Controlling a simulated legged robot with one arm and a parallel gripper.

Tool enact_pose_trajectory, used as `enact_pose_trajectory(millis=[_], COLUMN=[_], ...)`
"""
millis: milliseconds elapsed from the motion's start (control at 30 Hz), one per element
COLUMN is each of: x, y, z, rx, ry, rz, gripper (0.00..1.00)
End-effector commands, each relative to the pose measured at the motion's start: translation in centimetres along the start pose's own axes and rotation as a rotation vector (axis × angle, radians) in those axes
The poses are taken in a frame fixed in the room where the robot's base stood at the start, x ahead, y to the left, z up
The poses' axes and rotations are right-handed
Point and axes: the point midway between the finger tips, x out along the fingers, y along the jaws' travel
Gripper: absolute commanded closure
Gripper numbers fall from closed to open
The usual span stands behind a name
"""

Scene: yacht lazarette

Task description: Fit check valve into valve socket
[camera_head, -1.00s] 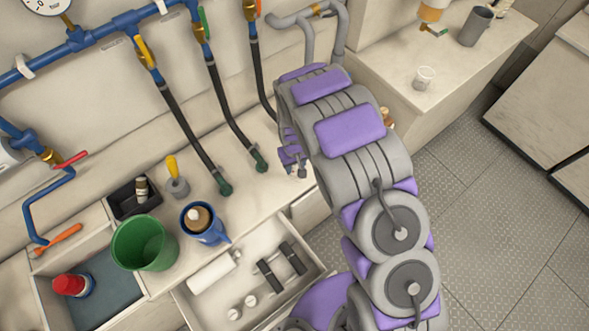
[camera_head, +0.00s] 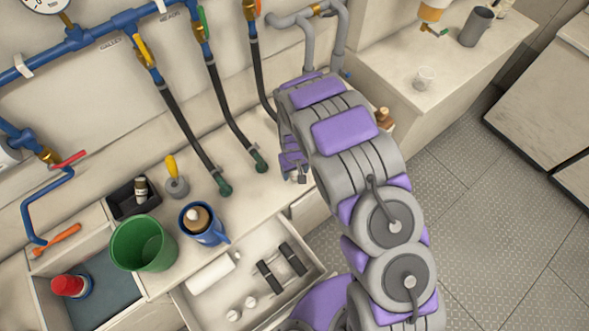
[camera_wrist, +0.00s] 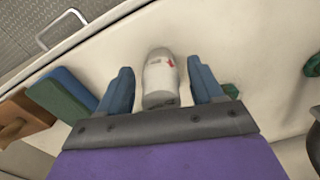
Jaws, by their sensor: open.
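A pale grey rounded cylinder with a small red mark, which looks like the check valve (camera_wrist: 161,78), shows in the wrist view. It lies between the two blue fingers of my gripper (camera_wrist: 159,88), with a gap on each side. My gripper is open around it, and its near end is close to the palm. In the head view my gripper (camera_head: 294,168) is low over the pale bench top, right of the hose ends, and my arm hides the valve. I cannot pick out the valve socket for certain in either view.
Black hoses with green ends (camera_head: 261,163) hang to the bench left of my gripper. A blue-green block (camera_wrist: 62,94) and a brown block (camera_wrist: 24,118) lie left in the wrist view. An open drawer (camera_head: 312,268), blue mug (camera_head: 204,232) and green bucket (camera_head: 144,243) are at the front left.

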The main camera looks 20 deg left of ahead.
Motion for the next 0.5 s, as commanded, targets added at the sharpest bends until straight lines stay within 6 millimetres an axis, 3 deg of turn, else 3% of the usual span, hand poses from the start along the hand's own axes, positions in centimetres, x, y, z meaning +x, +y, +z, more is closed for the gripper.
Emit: enact_pose_trajectory(millis=[267,500], x=[-0.5,-3.4], y=[0.0,0.0], z=[0.0,-0.1], rx=[0.000,0.000], ry=[0.001,0.003], rz=[0.000,0.000], gripper=[0.34,0.34])
